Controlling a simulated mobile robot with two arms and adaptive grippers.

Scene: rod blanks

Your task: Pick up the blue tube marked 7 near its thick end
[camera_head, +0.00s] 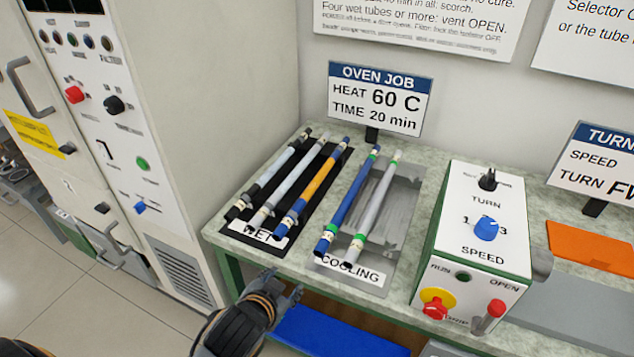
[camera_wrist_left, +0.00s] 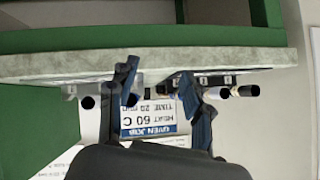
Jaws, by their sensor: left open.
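A blue tube (camera_head: 350,200) with green bands lies on the left of the grey COOLING tray, its near end toward the front edge. Another mostly blue tube, with an orange middle (camera_head: 315,188), lies on the right of the black WET tray. I cannot read a 7 on either. My left gripper (camera_head: 282,286) is open and empty, in front of the bench edge and below the trays, apart from the tubes. In the left wrist view, its fingers (camera_wrist_left: 158,72) stand apart, with dark round tube ends (camera_wrist_left: 132,100) beyond them. My right gripper is not in view.
A grey tube (camera_head: 377,205) lies close beside the blue tube. The WET tray (camera_head: 236,226) also holds pale tubes. A white control box (camera_head: 480,220) stands right of the COOLING tray (camera_head: 398,240), and an oven cabinet (camera_head: 200,130) at left. An OVEN JOB sign (camera_head: 378,98) stands behind.

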